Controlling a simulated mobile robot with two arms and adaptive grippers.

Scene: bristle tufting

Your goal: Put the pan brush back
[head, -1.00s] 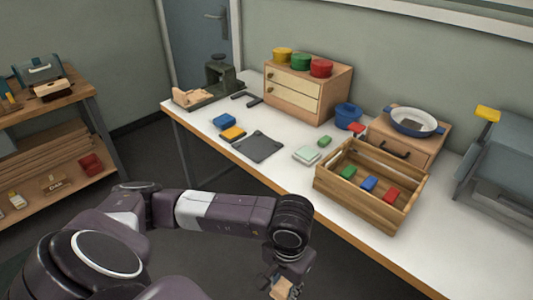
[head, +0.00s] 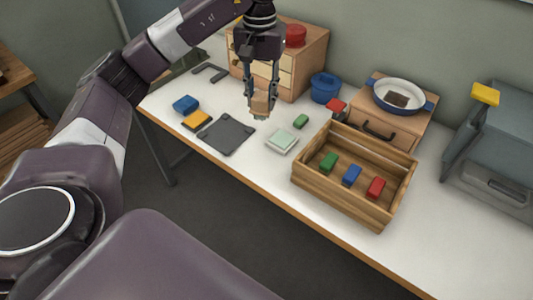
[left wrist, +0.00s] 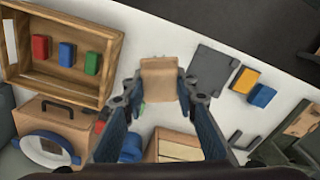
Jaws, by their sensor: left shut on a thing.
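My left gripper (head: 262,92) is shut on a tan wooden block (head: 261,104), held above the table between the dark mat and the pale green pad. A greenish layer shows under the block, perhaps bristles; whether it is the pan brush I cannot tell for sure. In the left wrist view the same block (left wrist: 158,78) sits between the fingers (left wrist: 159,92). My right gripper does not show.
A slatted crate (head: 335,195) holds green, blue and red blocks. The dark mat (head: 227,134), pale pad (head: 281,142), small green block (head: 300,121), blue bucket (head: 325,88) and wooden drawer unit (head: 312,50) surround the gripper. The table's right front is clear.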

